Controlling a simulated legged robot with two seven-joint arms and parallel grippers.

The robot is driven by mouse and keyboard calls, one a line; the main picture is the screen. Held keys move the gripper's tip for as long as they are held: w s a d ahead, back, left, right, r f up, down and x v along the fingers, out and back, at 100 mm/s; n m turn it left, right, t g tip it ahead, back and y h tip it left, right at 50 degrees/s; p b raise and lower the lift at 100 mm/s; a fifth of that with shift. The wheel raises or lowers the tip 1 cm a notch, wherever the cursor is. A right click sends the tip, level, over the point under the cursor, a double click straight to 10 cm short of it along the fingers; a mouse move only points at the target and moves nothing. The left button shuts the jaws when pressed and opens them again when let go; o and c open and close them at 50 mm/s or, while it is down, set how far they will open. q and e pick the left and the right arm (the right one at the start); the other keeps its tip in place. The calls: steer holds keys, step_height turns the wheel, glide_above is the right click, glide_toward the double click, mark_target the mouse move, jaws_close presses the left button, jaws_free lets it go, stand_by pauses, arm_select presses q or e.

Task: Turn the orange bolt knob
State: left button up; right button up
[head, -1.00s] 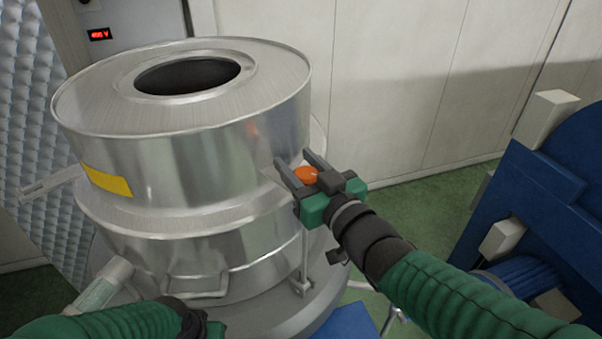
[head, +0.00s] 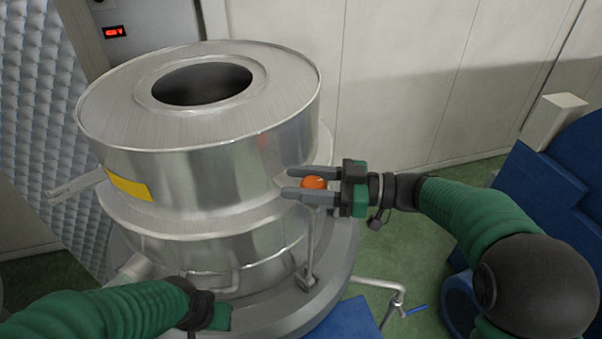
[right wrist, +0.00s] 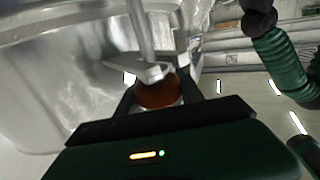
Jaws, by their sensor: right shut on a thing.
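The orange bolt knob (head: 314,184) sits at the right side of the large steel drum (head: 205,165), at the top of a thin metal rod. My right gripper (head: 300,182) comes in from the right, its two grey fingers on either side of the knob, shut on it. In the right wrist view the knob (right wrist: 158,92) shows dark orange between the fingers, with the rod beyond it. My left arm enters at the lower left of the head view. Its dark end (head: 205,310) is low in front of the drum; its fingers cannot be made out.
The drum stands on a round grey base (head: 345,250). A blue machine (head: 560,180) stands at the right.

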steer(key=n+g, duration=0.1)
steer(key=g, duration=0.1)
steer(key=n+g+p, duration=0.1)
steer(key=n+g, duration=0.1)
steer(key=n+g+p, duration=0.1)
steer(key=g, duration=0.2)
steer(key=shift+s+f+h, duration=0.15)
steer(key=shift+s+h, duration=0.25)
steer(key=n+g+p, duration=0.1)
steer(key=n+g+h, duration=0.1)
steer(key=g, duration=0.1)
steer(key=n+g+h+p, duration=0.1)
steer(key=n, duration=0.1)
steer(key=shift+s+d+f+g+p, duration=0.1)
steer(key=shift+s+d+g+p, duration=0.1)
steer(key=shift+s+g+p, duration=0.2)
steer(key=shift+f+g+h, duration=0.1)
steer(key=shift+g+h, duration=0.2)
steer(key=o, duration=1.1)
steer(key=shift+c, duration=0.2)
steer(key=shift+o, duration=1.6)
steer(key=shift+w, duration=0.25)
